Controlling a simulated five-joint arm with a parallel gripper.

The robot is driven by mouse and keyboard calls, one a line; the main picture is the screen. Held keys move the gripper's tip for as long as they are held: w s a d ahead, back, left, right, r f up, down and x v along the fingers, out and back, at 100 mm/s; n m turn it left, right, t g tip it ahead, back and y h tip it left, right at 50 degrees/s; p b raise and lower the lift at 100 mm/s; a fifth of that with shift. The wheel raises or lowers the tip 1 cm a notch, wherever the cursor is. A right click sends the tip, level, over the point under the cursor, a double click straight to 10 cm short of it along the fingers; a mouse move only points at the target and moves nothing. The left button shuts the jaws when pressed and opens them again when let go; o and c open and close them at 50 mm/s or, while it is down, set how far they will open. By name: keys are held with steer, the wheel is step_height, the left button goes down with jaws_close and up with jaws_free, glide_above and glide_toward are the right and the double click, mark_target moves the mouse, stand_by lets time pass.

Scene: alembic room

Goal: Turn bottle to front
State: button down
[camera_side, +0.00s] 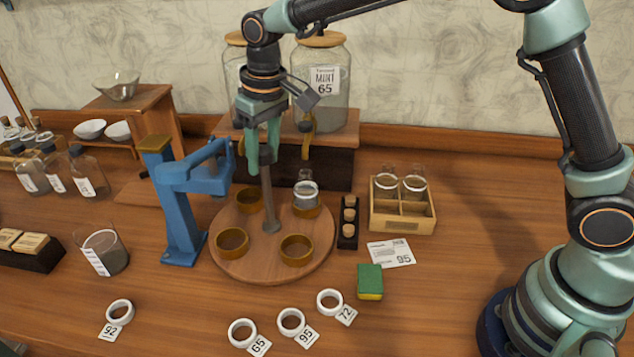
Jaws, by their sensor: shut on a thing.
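A round wooden turntable (233,265) carries several brass rings and a grey upright post (268,205) at its centre. A small clear glass bottle (306,195) with a white band stands upright in the back right ring. The front right ring (296,250), front left ring (232,243) and back left ring (249,200) are empty. My gripper (263,158) points down over the turntable, shut on the top of the post. It is left of the bottle and apart from it.
A blue press (178,210) stands close at the turntable's left. A cork rack (348,222) and a wooden crate (402,222) with two jars are at the right. A green sponge (370,280) and several white tagged rings lie in front. Large lidded jars (320,85) stand behind.

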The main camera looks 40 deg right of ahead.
steer(key=m, duration=0.4)
steer(key=shift+m, duration=1)
steer(key=shift+d, duration=0.1)
steer(key=m, duration=0.6)
steer(key=shift+d+m, duration=0.1)
steer(key=shift+m, duration=0.8)
steer(key=m, duration=0.4)
